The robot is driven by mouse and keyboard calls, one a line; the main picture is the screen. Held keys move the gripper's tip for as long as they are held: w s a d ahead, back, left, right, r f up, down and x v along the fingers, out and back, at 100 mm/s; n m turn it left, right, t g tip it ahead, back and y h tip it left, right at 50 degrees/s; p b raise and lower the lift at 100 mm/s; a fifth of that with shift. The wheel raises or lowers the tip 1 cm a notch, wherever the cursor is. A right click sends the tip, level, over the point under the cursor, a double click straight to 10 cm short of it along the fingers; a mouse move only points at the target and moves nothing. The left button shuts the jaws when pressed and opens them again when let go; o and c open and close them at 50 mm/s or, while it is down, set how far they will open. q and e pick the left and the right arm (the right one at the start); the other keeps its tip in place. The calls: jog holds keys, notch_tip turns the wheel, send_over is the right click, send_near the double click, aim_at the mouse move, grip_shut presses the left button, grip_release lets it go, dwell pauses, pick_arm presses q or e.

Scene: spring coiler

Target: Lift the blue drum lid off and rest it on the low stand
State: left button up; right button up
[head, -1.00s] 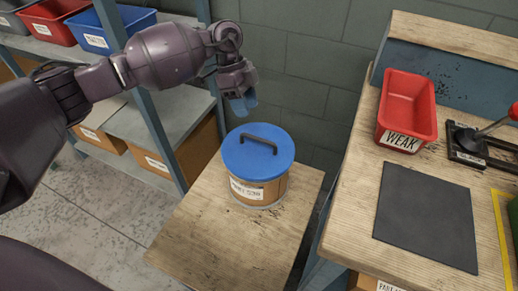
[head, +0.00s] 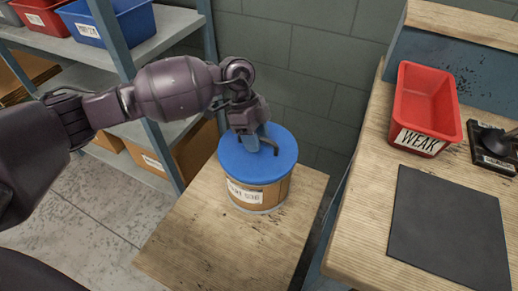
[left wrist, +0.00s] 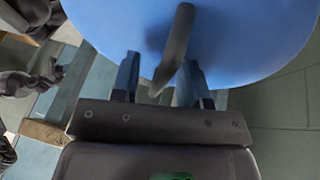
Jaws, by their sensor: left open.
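The blue drum lid (head: 278,165) sits on a brown drum (head: 262,195) with a white label, on a low wooden table. A dark bar handle stands on the lid. In the left wrist view the lid (left wrist: 250,30) fills the top and its handle (left wrist: 175,48) reaches down between my fingers. My left gripper (head: 255,143) is at the lid's handle from above, pointing down. Its two blue fingers (left wrist: 160,80) are apart, one on each side of the handle. I cannot tell whether they touch it. I cannot identify the low stand.
A wooden bench at right holds a red bin marked WEAK (head: 428,105), a black mat (head: 448,228) and a black tool (head: 493,150). A shelf (head: 180,25) with bins stands at left. The low table (head: 215,245) is bare in front of the drum.

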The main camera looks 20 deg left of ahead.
pick_arm(q)
jog(key=shift+r, duration=0.15)
grip_shut()
